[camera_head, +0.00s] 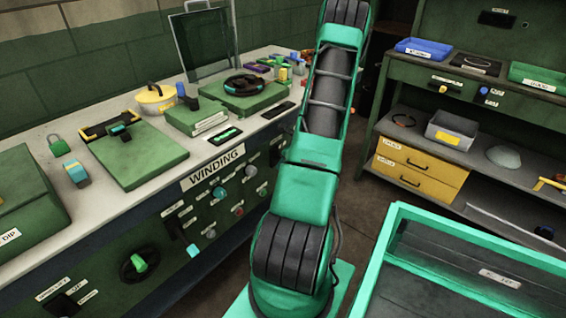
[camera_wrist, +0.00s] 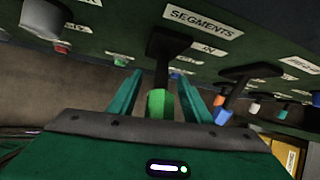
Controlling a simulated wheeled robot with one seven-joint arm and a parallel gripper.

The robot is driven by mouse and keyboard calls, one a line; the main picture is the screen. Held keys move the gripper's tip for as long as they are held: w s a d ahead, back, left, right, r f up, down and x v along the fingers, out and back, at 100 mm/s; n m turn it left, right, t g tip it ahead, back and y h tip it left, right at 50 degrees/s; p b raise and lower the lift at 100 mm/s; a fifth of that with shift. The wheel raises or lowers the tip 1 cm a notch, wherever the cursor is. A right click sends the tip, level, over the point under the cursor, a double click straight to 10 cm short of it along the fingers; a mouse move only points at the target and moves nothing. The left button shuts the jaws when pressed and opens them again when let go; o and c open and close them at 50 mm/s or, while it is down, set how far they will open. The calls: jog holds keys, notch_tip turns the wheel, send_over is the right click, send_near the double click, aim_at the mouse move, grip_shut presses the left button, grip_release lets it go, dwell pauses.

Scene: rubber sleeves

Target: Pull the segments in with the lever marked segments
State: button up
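In the wrist view, the lever under the white SEGMENTS label (camera_wrist: 203,22) has a black base, a dark stem and a green end (camera_wrist: 158,104). Its handle hangs from the dark green panel. My gripper (camera_wrist: 160,76) has its two teal fingers apart, one on each side of this lever. Gaps show between the lever and both fingers, so the gripper is open around it and not clamped. A small IN label (camera_wrist: 208,48) is right of the lever's base. In the head view my arm covers part of the scene and my gripper cannot be seen.
A grey knob (camera_wrist: 43,18) is at upper left. In the head view, the WINDING bench (camera_head: 213,170) is left; shelves and a teal-rimmed bin (camera_head: 470,241) are right.

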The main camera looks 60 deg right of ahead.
jog(key=shift+s, duration=0.1)
jog(key=v, duration=1)
jog(key=shift+r, duration=0.1)
jog(key=shift+a+r, duration=0.1)
jog(key=shift+r, duration=0.15)
dwell(0.5)
